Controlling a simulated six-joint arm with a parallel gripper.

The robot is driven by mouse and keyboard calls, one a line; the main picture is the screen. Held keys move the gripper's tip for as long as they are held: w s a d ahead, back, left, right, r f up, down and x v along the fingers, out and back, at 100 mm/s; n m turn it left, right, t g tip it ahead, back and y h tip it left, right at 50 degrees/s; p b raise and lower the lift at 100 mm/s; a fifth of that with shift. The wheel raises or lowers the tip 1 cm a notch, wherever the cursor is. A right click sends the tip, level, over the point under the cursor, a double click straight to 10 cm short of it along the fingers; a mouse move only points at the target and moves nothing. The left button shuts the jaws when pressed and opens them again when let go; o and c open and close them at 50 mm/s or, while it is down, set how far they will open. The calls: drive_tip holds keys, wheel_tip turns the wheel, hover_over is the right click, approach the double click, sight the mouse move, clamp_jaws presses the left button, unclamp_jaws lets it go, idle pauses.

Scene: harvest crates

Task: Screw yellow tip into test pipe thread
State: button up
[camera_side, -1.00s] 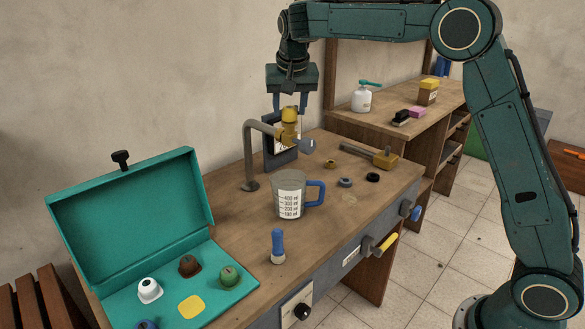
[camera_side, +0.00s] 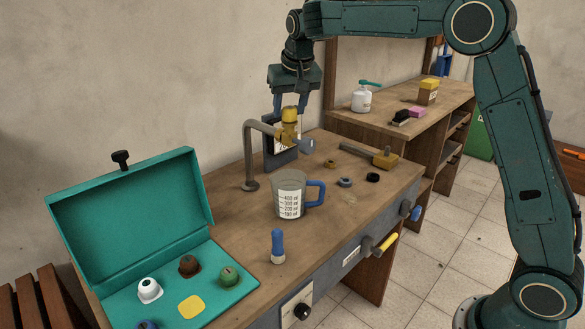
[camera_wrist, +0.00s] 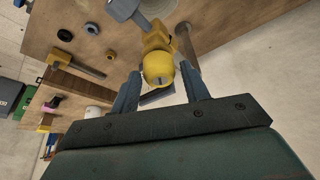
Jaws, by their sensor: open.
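The yellow tip (camera_side: 289,113) sits upright at the top of the brass fitting (camera_side: 288,132) on the grey bent test pipe (camera_side: 248,157). How far its thread is engaged cannot be seen. In the wrist view the tip (camera_wrist: 159,67) shows its round top with a slot. My gripper (camera_side: 290,106) is above the tip, pointing down. Its two fingers stand on either side of the tip, open, with a visible gap in the wrist view (camera_wrist: 162,74). The gripper holds nothing.
A measuring cup (camera_side: 289,181) stands before the pipe. An open teal case (camera_side: 130,215) with coloured tips and an empty yellow spot lies front left. A blue tool (camera_side: 278,246) stands at the bench's front; a mallet-like tool (camera_side: 383,158) and rings lie right.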

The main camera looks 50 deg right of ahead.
drive_tip(key=shift+n, duration=0.5)
drive_tip(key=shift+y, duration=0.3)
drive_tip(key=shift+n+y, duration=0.3)
drive_tip(key=shift+n, duration=0.5)
drive_tip(key=shift+d, duration=0.1)
drive_tip(key=shift+n+y, duration=0.3)
drive_tip(key=shift+n, duration=0.6)
drive_tip(key=shift+n+y, duration=0.3)
drive_tip(key=shift+n, duration=0.6)
drive_tip(key=shift+c, duration=0.5)
